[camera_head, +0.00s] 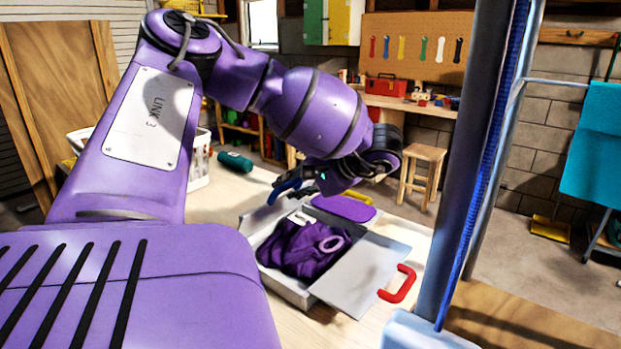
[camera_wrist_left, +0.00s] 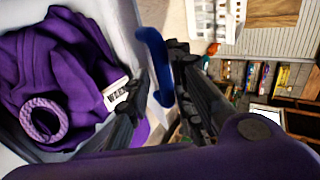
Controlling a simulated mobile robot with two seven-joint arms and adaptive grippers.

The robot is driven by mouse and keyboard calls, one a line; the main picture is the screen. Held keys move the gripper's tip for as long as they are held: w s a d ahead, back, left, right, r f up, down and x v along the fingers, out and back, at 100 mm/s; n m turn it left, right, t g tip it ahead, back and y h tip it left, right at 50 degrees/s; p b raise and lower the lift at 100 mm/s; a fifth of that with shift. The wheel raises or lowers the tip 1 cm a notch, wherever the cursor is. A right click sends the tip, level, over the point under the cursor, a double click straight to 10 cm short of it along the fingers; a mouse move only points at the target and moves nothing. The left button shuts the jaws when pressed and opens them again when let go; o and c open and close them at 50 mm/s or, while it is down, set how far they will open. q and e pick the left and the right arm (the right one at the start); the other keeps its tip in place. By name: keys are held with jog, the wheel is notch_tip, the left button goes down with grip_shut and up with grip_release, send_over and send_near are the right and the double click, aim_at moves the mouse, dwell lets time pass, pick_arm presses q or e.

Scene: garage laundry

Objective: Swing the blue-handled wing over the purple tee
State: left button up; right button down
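The purple tee (camera_head: 300,246) lies crumpled in the middle of a pale folding board, its ring-shaped collar (camera_wrist_left: 44,118) showing. The blue handle (camera_head: 285,187) sits at the board's far left edge, on the blue-handled wing (camera_wrist_left: 118,22), which is mostly hidden by my arm in the head view. My left gripper (camera_head: 303,184) is at that handle. In the left wrist view its two fingers (camera_wrist_left: 160,88) stand apart with the blue handle (camera_wrist_left: 152,58) between them; a gap shows and contact is unclear. My right gripper is not in view.
A grey wing (camera_head: 362,272) with a red handle (camera_head: 401,284) lies at the board's right. A purple pad (camera_head: 343,207) is at the far side. A metal post (camera_head: 470,170) rises at right.

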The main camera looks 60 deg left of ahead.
pick_arm(q)
jog(key=v, duration=1.1)
jog(key=shift+s, duration=0.1)
